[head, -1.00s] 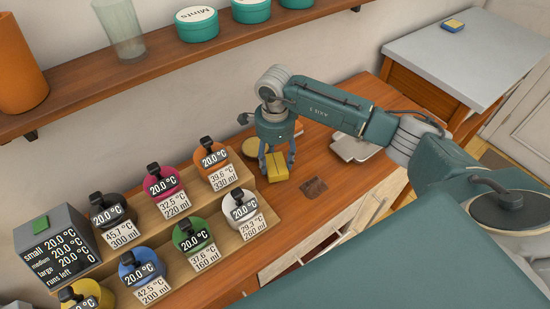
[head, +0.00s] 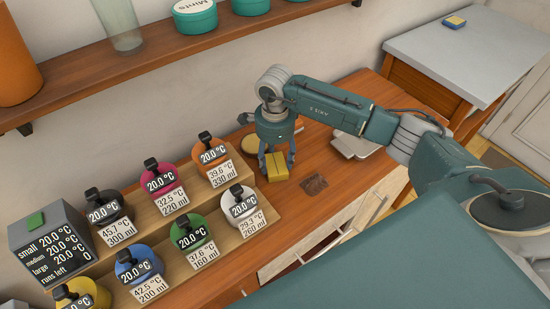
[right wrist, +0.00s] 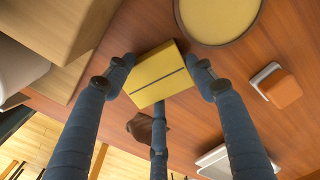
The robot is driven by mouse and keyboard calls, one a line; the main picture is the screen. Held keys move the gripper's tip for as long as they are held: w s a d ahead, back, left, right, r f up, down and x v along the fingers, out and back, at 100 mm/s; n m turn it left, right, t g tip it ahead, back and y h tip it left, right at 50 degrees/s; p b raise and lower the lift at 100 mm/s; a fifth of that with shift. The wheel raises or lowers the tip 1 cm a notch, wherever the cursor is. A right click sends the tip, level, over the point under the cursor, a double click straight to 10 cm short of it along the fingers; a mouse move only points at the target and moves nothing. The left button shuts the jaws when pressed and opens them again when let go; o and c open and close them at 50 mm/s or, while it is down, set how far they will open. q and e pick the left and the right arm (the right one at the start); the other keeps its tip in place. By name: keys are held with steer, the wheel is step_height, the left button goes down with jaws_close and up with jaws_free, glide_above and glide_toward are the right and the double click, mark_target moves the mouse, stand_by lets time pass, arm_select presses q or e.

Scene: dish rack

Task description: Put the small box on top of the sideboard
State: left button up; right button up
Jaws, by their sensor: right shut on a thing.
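The small box (head: 277,170) is yellow with a dark line across it. It is at the wooden sideboard top (head: 335,200), right of the stepped stand; I cannot tell whether it touches the wood or hangs just above it. My right gripper (head: 279,158) points down and is shut on the box from its sides. In the right wrist view the box (right wrist: 163,74) sits between my blue fingers (right wrist: 162,85), with the sideboard wood behind it. My left gripper is not in view.
A stepped wooden stand with several coloured lidded containers (head: 212,150) stands left of the box. A round yellow-topped item (head: 250,144) lies behind it, a pale tray (head: 352,147) to the right. A shelf (head: 150,65) hangs above.

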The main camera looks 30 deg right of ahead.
steer(key=o, duration=1.3)
step_height(320, 180, up, 12)
jaws_close()
stand_by(0.5)
stand_by(0.7)
